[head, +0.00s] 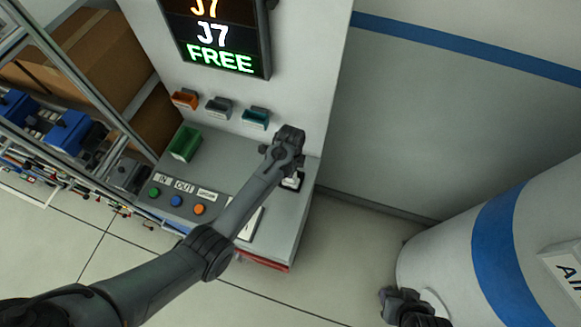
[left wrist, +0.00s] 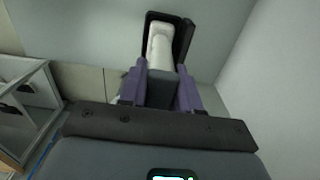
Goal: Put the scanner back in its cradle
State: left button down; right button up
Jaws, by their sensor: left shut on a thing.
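My left gripper (head: 291,176) is over the right end of the grey console. In the left wrist view its two purple fingers (left wrist: 160,88) are shut on the scanner, a grey and white piece (left wrist: 160,52) with a black surround at its far end. In the head view only a small white and black part of the scanner (head: 292,182) shows under my wrist. I cannot make out the cradle for certain, nor whether the black surround belongs to it. A dark end of my right arm (head: 405,306) shows at the bottom edge; its fingers are hidden.
Orange (head: 185,98), grey (head: 219,106) and teal (head: 256,118) holders are on the panel under the "J7 FREE" display (head: 220,45). A green bin (head: 185,143) and several buttons are on the console. A rack is at left. A white, blue-banded cylinder (head: 450,250) stands at right.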

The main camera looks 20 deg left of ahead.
pick_arm(q)
jog(key=shift+f, duration=0.1)
jog(key=c, duration=0.8)
grip_release()
jog(key=shift+f, duration=0.1)
notch_tip(320, 180, up, 12)
jog(key=shift+b, duration=0.45)
jog(key=s+a+f+n+t, duration=0.1)
jog(key=s+a+f+n, duration=0.1)
jog(key=s+n, duration=0.6)
jog(key=s+a+f+n+t, duration=0.1)
jog(key=s+a+f+n, duration=0.15)
jog(key=s, duration=1.05)
jog(key=s+r+n+t, duration=0.1)
jog(key=s+r+n, duration=0.4)
jog(key=s, duration=0.2)
jog(key=shift+s+a+t, duration=0.3)
jog(key=shift+s+a, duration=0.05)
jog(key=shift+a, duration=0.05)
jog(key=shift+r, duration=0.15)
